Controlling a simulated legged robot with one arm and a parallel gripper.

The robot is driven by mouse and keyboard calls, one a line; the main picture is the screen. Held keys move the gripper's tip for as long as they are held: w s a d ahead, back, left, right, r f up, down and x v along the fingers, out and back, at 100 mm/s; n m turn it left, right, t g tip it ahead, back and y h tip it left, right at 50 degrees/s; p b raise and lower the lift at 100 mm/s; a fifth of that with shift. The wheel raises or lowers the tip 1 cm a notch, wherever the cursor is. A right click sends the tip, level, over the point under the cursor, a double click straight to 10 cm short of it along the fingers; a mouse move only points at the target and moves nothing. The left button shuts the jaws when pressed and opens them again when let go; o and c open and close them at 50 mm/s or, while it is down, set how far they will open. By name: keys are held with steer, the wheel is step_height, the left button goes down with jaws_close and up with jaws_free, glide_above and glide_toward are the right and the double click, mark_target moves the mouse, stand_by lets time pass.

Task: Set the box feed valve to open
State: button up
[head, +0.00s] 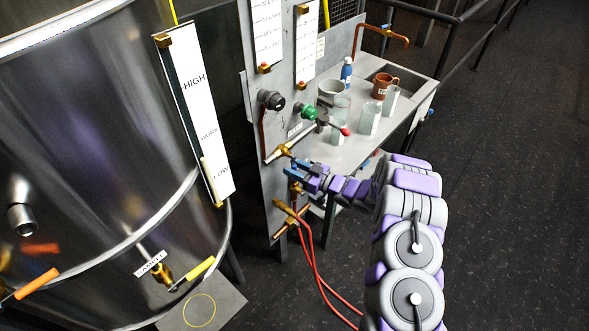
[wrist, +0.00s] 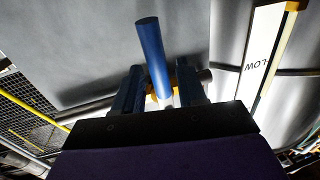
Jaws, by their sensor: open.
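A brass valve (head: 283,150) with a blue lever sits low on the grey panel, and I can read no box feed label on it. My gripper (head: 293,168) is at this valve, in front of the panel. In the wrist view, the blue lever (wrist: 152,55) stands between the two fingers of my gripper (wrist: 160,88) and sticks out beyond them. The fingers are open, one on each side of the lever. I cannot tell if either finger touches it. The brass valve body is mostly hidden behind the fingers in the wrist view.
A large steel tank (head: 90,150) with a level gauge (head: 195,110) fills the left. Above the valve are a green fitting (head: 309,113) and a red-tipped lever (head: 345,131). Glasses and a brown mug (head: 384,85) stand on the side table. Red hoses (head: 314,260) hang below.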

steer(key=shift+d, duration=0.1)
jaws_close()
stand_by(0.5)
